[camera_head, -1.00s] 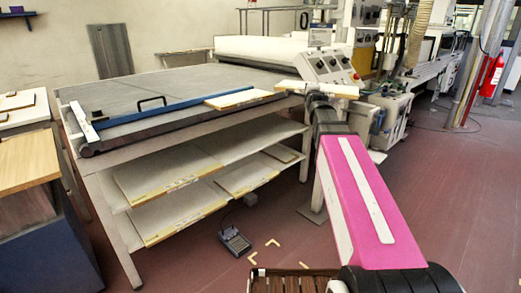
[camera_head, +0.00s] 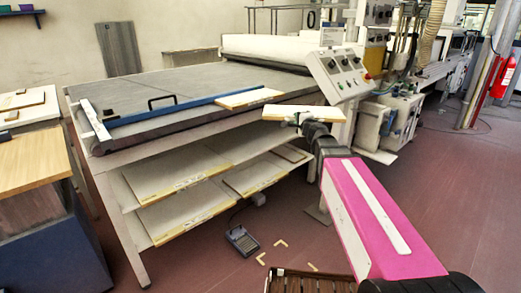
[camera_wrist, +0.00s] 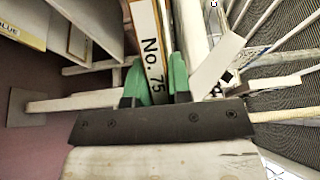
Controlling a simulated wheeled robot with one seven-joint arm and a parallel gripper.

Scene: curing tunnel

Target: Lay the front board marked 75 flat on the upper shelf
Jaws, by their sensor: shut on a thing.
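My gripper (camera_head: 298,120) is shut on the front board marked 75 (camera_head: 302,113), a pale board with a yellowish edge. In the wrist view the label "No. 75" shows on the board's edge (camera_wrist: 153,50) between the green fingertips (camera_wrist: 162,82). The board is held in the air beside the right end of the table's front, above the shelf level.
The grey tabletop (camera_head: 190,88) overhangs the shelves, with a blue bar (camera_head: 180,106) and a pale board (camera_head: 250,98) on it. A lower shelf board (camera_head: 185,217) lies beneath. A pedal box (camera_head: 241,241) is on the floor. The control panel (camera_head: 338,72) stands behind the held board.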

